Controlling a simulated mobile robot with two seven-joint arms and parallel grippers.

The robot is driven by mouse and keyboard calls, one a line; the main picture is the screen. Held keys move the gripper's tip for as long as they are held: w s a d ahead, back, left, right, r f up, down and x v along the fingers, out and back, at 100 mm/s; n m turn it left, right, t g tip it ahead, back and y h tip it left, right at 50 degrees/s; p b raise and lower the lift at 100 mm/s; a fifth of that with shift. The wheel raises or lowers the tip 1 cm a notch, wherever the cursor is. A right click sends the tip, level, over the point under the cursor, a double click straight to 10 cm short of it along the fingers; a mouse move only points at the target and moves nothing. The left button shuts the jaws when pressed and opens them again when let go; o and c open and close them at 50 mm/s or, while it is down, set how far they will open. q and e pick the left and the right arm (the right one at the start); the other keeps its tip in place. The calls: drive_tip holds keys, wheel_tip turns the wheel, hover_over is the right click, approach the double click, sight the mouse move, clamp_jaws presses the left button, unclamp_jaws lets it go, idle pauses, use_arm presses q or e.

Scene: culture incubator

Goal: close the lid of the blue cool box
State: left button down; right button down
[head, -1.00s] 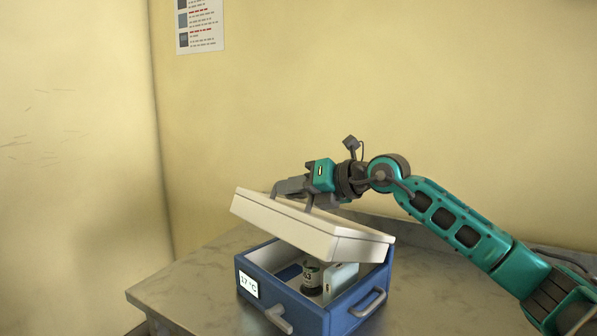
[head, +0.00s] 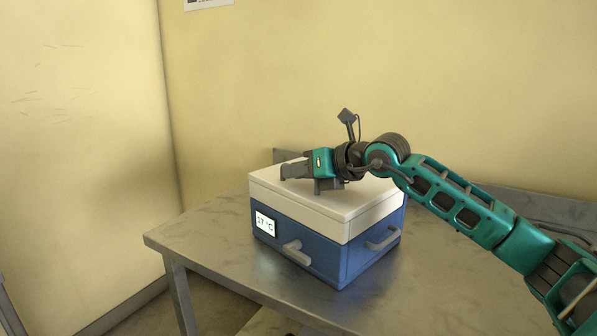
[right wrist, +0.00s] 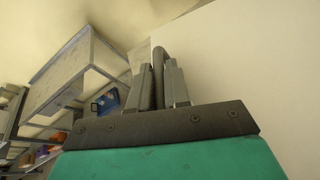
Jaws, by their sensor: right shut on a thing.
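The blue cool box (head: 335,262) stands on a steel table with a "17 °C" display on its front. Its white lid (head: 345,203) lies flat on the rim, with no gap showing on the sides I see. The inside of the box is hidden. My right gripper (head: 290,172) is over the top of the lid. In the right wrist view its fingers (right wrist: 160,85) are shut on a grey bar, the lid handle (right wrist: 158,62), with the white lid top to the right. My left gripper is not in view.
The steel table (head: 215,255) has free room left of and in front of the box. A yellow wall is behind. Grey handles stick out from the box's front (head: 297,252) and right side (head: 383,238). The right wrist view shows another table (right wrist: 75,70) and a blue container (right wrist: 108,102).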

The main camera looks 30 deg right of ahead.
drive_tip(key=shift+a+f, duration=0.1)
drive_tip(key=shift+f, duration=0.25)
drive_tip(key=c, duration=1.4)
unclamp_jaws()
drive_tip(key=shift+o, duration=1.2)
drive_tip(key=shift+r, duration=0.1)
drive_tip(key=b+v, duration=0.2)
drive_tip(key=v, duration=0.5)
drive_tip(key=shift+s+d, duration=0.1)
drive_tip(key=shift+d, duration=0.1)
drive_tip(key=b+v, duration=0.3)
drive_tip(key=b, duration=0.4)
drive_tip(key=shift+s, duration=0.4)
drive_tip(key=shift+s+d+r+b, duration=0.15)
drive_tip(key=shift+s+b, duration=0.1)
drive_tip(key=shift+b, duration=0.35)
drive_tip(key=shift+s+d+r+b, duration=0.1)
drive_tip(key=shift+s+r+b, duration=0.15)
drive_tip(key=shift+s+b, duration=0.2)
drive_tip(key=shift+s+r, duration=0.1)
drive_tip(key=shift+r, duration=0.1)
